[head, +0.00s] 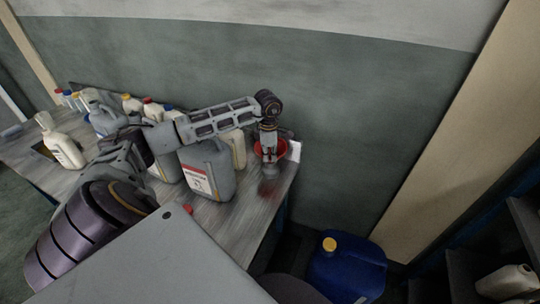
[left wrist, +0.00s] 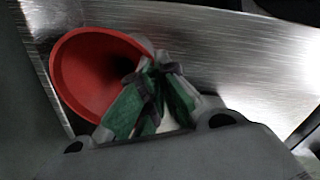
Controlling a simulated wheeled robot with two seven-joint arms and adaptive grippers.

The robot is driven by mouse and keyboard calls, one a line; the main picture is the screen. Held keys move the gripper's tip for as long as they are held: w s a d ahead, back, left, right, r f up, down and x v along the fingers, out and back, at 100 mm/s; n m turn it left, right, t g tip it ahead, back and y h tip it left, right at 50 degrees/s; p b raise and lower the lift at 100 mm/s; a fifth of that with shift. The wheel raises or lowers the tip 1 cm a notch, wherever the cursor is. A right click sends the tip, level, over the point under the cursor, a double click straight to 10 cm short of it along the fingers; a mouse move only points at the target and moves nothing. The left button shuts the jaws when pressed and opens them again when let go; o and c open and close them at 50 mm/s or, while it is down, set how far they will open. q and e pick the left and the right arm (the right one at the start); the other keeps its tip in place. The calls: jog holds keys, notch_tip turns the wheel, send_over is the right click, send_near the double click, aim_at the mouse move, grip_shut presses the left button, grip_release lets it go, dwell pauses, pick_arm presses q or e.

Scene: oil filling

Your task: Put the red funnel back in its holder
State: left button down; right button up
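The red funnel (head: 261,149) is at the right end of the workbench in the head view, partly hidden behind my left gripper (head: 269,152). In the left wrist view the wide mouth of the funnel (left wrist: 90,72) faces the camera. The green-padded fingers of my left gripper (left wrist: 156,66) come together at the right edge of its rim and look shut on it. The spout is hidden. A white piece (head: 294,151) stands just right of the funnel at the bench's end; I cannot tell if it is the holder. My right gripper is not in view.
A large grey canister (head: 222,175) stands on the bench (head: 255,205) left of the funnel. Several bottles, including a white one (head: 64,150), stand farther left. A blue jerrycan (head: 345,272) is on the floor right of the bench. The wall (head: 350,110) is close behind.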

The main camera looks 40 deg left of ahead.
pick_arm(q)
jog(key=c, duration=1.6)
grip_release()
jog(key=shift+o, duration=0.2)
jog(key=shift+r, duration=0.15)
notch_tip(320, 180, up, 12)
jog(key=shift+s, duration=0.35)
jog(key=shift+d+f, duration=0.1)
jog(key=shift+f, duration=0.1)
